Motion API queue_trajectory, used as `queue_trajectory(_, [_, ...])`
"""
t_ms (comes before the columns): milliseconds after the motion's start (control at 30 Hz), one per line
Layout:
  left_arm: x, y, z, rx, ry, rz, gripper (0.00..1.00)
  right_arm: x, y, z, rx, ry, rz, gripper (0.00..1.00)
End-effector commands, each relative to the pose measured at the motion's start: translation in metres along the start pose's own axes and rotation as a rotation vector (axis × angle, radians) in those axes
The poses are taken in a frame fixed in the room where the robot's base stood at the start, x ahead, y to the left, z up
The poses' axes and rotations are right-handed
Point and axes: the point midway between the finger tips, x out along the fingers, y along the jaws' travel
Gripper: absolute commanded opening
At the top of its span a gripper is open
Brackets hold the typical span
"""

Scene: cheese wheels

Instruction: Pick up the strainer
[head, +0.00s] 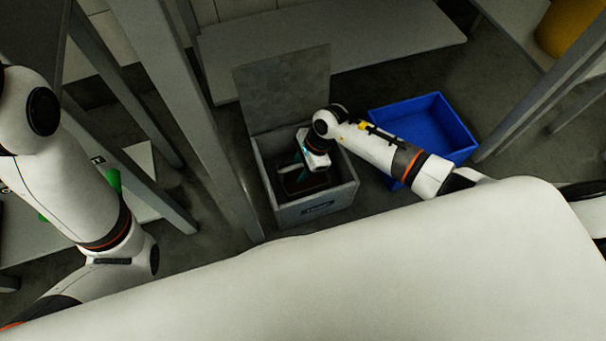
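My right gripper (304,172) reaches down into an open grey box (318,208) on the floor in the middle of the head view. Its fingers are small and partly hidden by my wrist, so I cannot tell whether they are open or shut. A dark item with reddish edges (306,186) lies inside the box under the gripper; I cannot tell whether it is the strainer or whether the gripper touches it. My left arm is at the left side, and its gripper is out of view.
The box's lid (284,88) stands open at the back. A blue crate (426,124) is on the floor to the right. Grey posts (190,110) rise left of the box. A pale platform (335,42) lies behind, and a yellow container (572,28) is at the top right.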

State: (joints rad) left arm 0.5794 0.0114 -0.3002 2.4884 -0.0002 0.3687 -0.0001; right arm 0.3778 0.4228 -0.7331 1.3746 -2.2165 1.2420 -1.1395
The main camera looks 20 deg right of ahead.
Motion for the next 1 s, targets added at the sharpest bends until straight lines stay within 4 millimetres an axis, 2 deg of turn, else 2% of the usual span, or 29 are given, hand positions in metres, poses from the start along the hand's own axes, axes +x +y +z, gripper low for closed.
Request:
queue_trajectory(600, [0.0036, -0.0015, 0.0038, 0.002, -0.017, -0.008, 0.0, 0.0042, 0.0002, 0.0023, 0.001, -0.001, 0.001, 0.38])
queue_trajectory(833, [0.0036, -0.0014, 0.004, 0.002, -0.017, -0.007, 0.0, 0.0042, 0.0002, 0.0021, 0.001, 0.0, 0.0, 0.0])
queue_trajectory(1000, [0.0028, -0.0012, 0.0037, 0.001, -0.015, -0.006, 0.0, 0.0043, 0.0002, 0.002, 0.0, 0.0, 0.0, 0.0])
